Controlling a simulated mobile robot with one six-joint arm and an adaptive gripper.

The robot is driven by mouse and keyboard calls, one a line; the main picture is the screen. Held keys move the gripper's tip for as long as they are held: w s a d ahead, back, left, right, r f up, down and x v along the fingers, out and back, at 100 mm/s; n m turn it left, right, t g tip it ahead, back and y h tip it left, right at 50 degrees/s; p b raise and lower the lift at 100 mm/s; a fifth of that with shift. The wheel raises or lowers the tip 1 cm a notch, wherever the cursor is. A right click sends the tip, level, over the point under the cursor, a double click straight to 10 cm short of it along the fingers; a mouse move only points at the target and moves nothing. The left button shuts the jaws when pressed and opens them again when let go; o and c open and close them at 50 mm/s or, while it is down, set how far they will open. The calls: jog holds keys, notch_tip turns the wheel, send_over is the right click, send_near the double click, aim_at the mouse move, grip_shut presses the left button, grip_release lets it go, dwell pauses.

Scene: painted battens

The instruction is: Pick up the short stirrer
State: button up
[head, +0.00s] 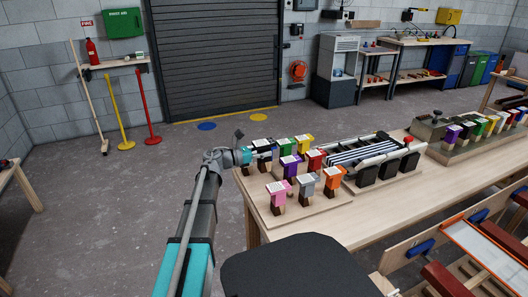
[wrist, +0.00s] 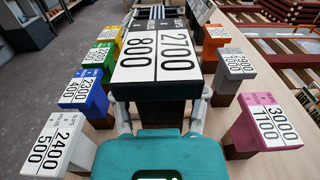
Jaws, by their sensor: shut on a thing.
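I cannot make out a short stirrer in either view. My gripper (wrist: 160,112) is shut on a black block (wrist: 155,88) with a white number label reading 2700 and 800. Its fingers lie on both sides of the block. In the head view my gripper (head: 245,155) is at the left end of the wooden bench, at the block group. The underside of the held block is hidden, so I cannot tell whether it is lifted.
White (wrist: 55,145), blue (wrist: 86,92) and green (wrist: 100,60) labelled blocks stand left of the gripper; pink (wrist: 262,125), grey (wrist: 234,68) and orange (wrist: 215,38) ones stand right. A striped rack (head: 360,152) sits farther along the bench (head: 345,222).

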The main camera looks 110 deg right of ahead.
jog(key=shift+r, duration=0.1)
dwell(0.6)
notch_tip(320, 180, up, 12)
jog(key=p, duration=1.2)
dwell(0.5)
jog(key=b, duration=1.2)
send_over(267, 167)
jog(key=s+d, duration=0.2)
jog(key=d, duration=0.3)
notch_tip(267, 167, down, 12)
jog(key=shift+a, duration=0.1)
notch_tip(267, 167, down, 6)
jog(key=b, duration=0.6)
jog(key=shift+f, duration=0.2)
jog(key=shift+f+b, duration=1.85)
jog(key=shift+b, duration=0.05)
